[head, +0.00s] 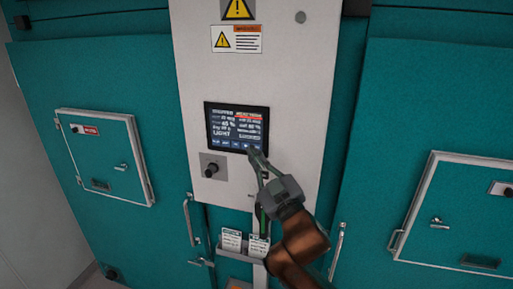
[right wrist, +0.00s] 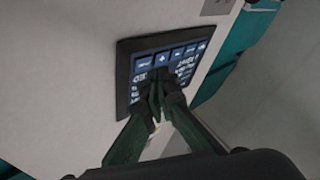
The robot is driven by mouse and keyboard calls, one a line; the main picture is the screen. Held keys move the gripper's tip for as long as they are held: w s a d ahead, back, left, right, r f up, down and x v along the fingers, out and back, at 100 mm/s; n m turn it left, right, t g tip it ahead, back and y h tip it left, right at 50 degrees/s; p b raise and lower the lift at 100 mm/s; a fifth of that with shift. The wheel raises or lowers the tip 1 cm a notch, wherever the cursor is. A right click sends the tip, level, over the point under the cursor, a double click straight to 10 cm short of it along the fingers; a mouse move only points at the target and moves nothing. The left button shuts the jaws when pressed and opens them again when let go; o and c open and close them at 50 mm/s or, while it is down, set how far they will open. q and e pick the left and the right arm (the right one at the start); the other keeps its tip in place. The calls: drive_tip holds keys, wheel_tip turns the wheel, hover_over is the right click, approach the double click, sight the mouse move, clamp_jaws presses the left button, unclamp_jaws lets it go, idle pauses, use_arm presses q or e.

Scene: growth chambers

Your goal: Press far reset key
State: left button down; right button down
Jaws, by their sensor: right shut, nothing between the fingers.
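A dark control screen (head: 237,127) is set in the grey panel between the teal chambers. It shows lines of text and a row of blue keys (head: 232,145) along its lower edge. My right gripper (head: 254,153) is shut and empty, its fingertips at the lower right of the screen, over the right end of the key row. In the right wrist view the shut fingertips (right wrist: 159,82) overlap the screen (right wrist: 126,75), with several keys (right wrist: 176,54) visible beyond them. I cannot tell whether the tips touch the glass. The key behind the fingers is hidden. My left gripper is out of view.
A black knob (head: 211,170) on a metal plate sits below the screen. Lower down is a holder with paper cards (head: 231,240). Door handles (head: 190,220) flank the panel. Small hatches (head: 105,155) are on the teal doors. Warning labels (head: 236,39) are above the screen.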

idle(0.7)
drive_tip(key=shift+w+d, duration=0.15)
drive_tip(key=shift+w, duration=0.25)
drive_tip(key=shift+w+d+p, duration=0.1)
drive_tip(key=shift+w+p, duration=0.2)
drive_tip(key=shift+p, duration=0.05)
idle(0.5)
drive_tip(key=shift+s+a, duration=0.25)
drive_tip(key=shift+s, duration=0.45)
drive_tip(key=s, duration=0.1)
drive_tip(key=s+a+p, duration=0.1)
drive_tip(key=s, duration=0.2)
drive_tip(key=shift+s+a, duration=0.25)
drive_tip(key=shift+s, duration=0.15)
idle(0.5)
